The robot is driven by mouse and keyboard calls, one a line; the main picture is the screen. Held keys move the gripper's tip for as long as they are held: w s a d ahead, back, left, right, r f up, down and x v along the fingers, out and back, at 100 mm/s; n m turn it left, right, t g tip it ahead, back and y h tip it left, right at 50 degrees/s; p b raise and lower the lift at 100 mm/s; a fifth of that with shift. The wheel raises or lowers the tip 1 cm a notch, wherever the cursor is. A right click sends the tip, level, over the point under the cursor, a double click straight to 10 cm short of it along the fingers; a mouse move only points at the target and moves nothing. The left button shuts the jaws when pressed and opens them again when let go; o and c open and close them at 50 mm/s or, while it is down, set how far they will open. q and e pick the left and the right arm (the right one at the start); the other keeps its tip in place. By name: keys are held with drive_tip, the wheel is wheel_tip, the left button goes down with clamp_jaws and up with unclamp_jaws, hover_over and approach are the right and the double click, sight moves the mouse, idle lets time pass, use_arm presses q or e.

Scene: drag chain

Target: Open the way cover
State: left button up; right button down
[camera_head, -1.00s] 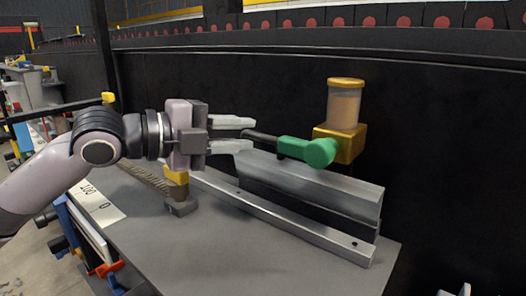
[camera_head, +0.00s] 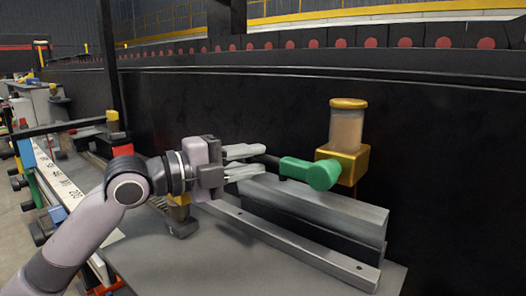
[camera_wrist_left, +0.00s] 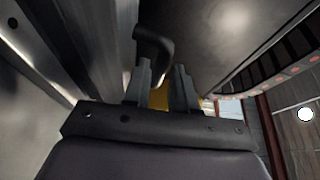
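A long grey metal cover (camera_head: 310,205), which I take to be the way cover, lies along the bench below the black machine wall. My right gripper is not in view.
A brass-and-amber cup (camera_head: 347,135) stands behind the green part. A grey rail (camera_head: 290,245) runs in front of the cover. The grey bench (camera_head: 200,265) is bare at the front. A numbered strip (camera_head: 62,180) lies left, near my arm.

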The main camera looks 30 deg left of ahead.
use_arm(q)
drive_tip(key=shift+p+x, duration=0.3)
drive_tip(key=shift+x, duration=0.55)
drive_tip(key=shift+w+d, duration=0.25)
drive_tip(key=shift+w, duration=0.25)
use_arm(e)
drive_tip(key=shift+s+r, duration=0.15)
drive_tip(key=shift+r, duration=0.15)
use_arm(q)
clamp_jaws()
drive_tip(key=shift+s+f+t+b, duration=0.3)
drive_tip(key=shift+f+b, duration=0.15)
drive_tip(key=shift+b, duration=0.7)
drive_tip(key=b, duration=0.2)
drive_tip(key=shift+s+m+t+h+b, duration=0.3)
drive_tip(key=shift+s+m+t+h, duration=0.1)
drive_tip(key=shift+s+r, duration=0.1)
drive_tip(key=shift+s, duration=0.05)
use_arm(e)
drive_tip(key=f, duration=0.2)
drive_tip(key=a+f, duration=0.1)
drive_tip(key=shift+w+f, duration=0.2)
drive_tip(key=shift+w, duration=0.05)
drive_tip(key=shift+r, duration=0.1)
